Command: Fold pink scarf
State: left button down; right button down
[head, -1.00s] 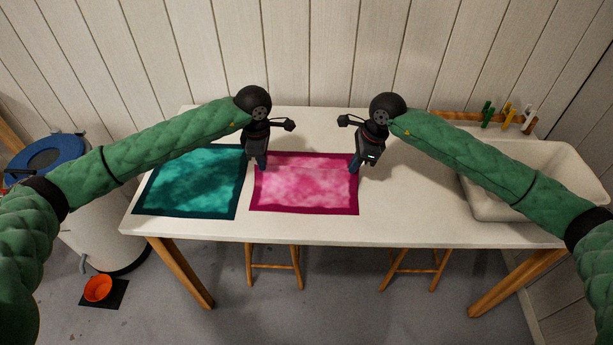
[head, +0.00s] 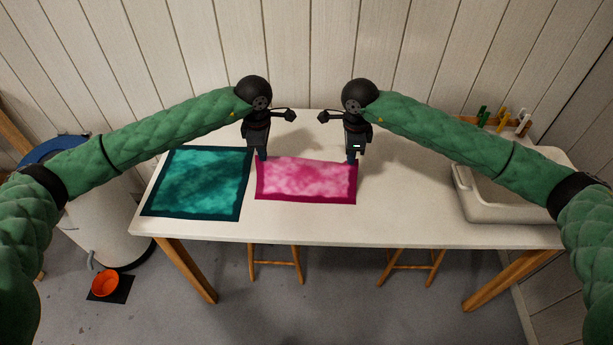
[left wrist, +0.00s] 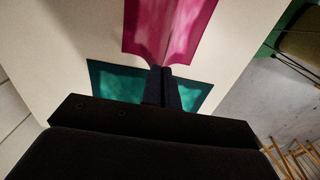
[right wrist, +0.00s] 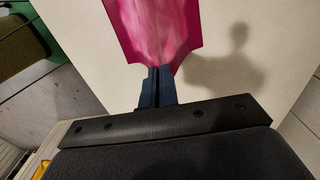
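The pink scarf (head: 305,181), mottled pale pink with a darker magenta border, lies at the middle of the white table. Its two far corners are pinched and drawn up to my fingers; the far edge looks raised, but how high is hard to tell. My left gripper (head: 263,156) is shut on the far left corner; the left wrist view shows the scarf (left wrist: 168,30) gathering into the closed fingers (left wrist: 161,72). My right gripper (head: 352,159) is shut on the far right corner; the right wrist view shows the scarf (right wrist: 155,28) narrowing into its fingers (right wrist: 154,72).
A teal cloth (head: 197,182) lies flat just left of the scarf. A white basin (head: 495,207) stands at the right end, with coloured pegs (head: 505,115) on a wooden rack behind. Bare table (head: 405,200) lies between scarf and basin.

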notch_tip(320, 180, up, 8)
jog(key=p, duration=0.7)
jog(key=shift+w, duration=0.1)
dwell(0.3)
